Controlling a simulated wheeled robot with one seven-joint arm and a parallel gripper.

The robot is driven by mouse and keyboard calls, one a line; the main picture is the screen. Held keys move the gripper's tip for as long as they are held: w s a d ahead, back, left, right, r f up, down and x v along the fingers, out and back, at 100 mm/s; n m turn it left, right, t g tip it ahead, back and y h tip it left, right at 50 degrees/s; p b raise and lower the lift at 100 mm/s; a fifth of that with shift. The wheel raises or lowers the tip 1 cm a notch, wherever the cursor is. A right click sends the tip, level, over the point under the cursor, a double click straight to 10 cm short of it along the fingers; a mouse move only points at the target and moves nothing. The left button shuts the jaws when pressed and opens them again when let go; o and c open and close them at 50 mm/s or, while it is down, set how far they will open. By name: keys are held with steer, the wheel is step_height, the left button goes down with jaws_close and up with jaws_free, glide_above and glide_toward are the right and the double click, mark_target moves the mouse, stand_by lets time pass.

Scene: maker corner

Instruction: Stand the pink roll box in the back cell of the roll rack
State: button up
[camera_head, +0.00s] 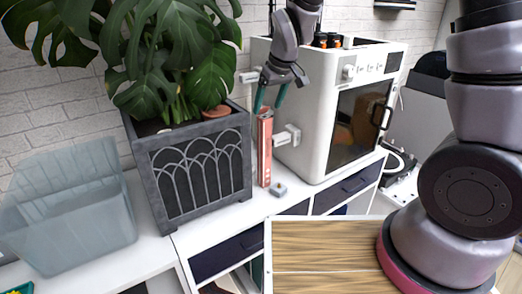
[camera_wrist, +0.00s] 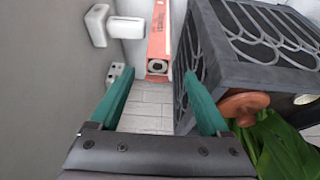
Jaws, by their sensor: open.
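The pink roll box (camera_head: 265,150) stands upright on the white counter, in the narrow gap between the grey planter and the white machine. In the wrist view the pink roll box (camera_wrist: 160,32) shows its end with a round dark hole, in line with the space between my fingers. My gripper (camera_head: 269,98) is open and empty, with teal fingers pointing down just above the box's top. In the wrist view my gripper (camera_wrist: 158,74) has its fingertips apart on either side of the box's end. I cannot make out the roll rack in either view.
The planter (camera_head: 192,165) with a big leafy plant stands close left of the box. The white machine (camera_head: 325,110), with a protruding white knob (camera_head: 288,135), stands close right. A translucent bin (camera_head: 70,215) stands at far left.

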mark_target(264, 117)
steer(key=x, duration=0.4)
steer(key=shift+w+f, duration=0.15)
steer(key=shift+f, duration=0.2)
steer(key=shift+x, duration=2.65)
steer(key=shift+d, duration=0.15)
jaws_close()
